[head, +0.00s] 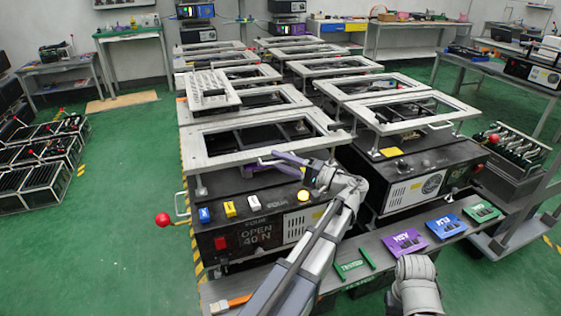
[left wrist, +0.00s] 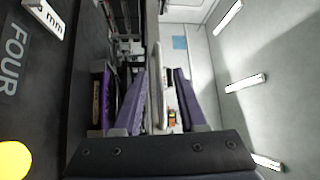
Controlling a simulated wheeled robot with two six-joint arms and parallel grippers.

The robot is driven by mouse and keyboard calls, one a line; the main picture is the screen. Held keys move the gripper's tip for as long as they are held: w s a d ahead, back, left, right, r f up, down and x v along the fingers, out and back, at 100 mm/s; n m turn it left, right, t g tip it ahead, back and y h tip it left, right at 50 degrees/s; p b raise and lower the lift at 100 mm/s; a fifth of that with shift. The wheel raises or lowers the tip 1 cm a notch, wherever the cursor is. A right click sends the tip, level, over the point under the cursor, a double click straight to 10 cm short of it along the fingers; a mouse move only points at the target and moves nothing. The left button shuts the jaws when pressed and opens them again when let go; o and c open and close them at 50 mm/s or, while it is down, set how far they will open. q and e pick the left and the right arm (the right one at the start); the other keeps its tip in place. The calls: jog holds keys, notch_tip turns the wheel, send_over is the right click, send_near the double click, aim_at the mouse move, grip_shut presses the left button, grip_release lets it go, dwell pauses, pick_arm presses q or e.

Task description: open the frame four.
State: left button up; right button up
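Frame four is the pale grey rectangular frame (head: 225,158) lying flat on posts over the black box marked FOUR (head: 278,216), front left in the head view. My left gripper (head: 264,162), with purple fingers, is at the front edge of this frame. In the left wrist view the gripper's fingers (left wrist: 158,105) stand apart, and the frame's pale edge (left wrist: 155,60) shows edge-on between them. I cannot tell whether they touch it. The FOUR lettering (left wrist: 14,60) is at the left there. My right gripper is out of the head view; only part of that arm shows.
The box front carries a yellow round button (head: 303,195), small coloured blocks and a red-ball lever (head: 163,219). A neighbouring frame (head: 405,112) with a front handle stands close on the right. A shelf (head: 380,249) with purple, blue and green plates runs along the front.

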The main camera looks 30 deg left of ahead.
pick_arm(q)
grip_shut()
dwell(1.3)
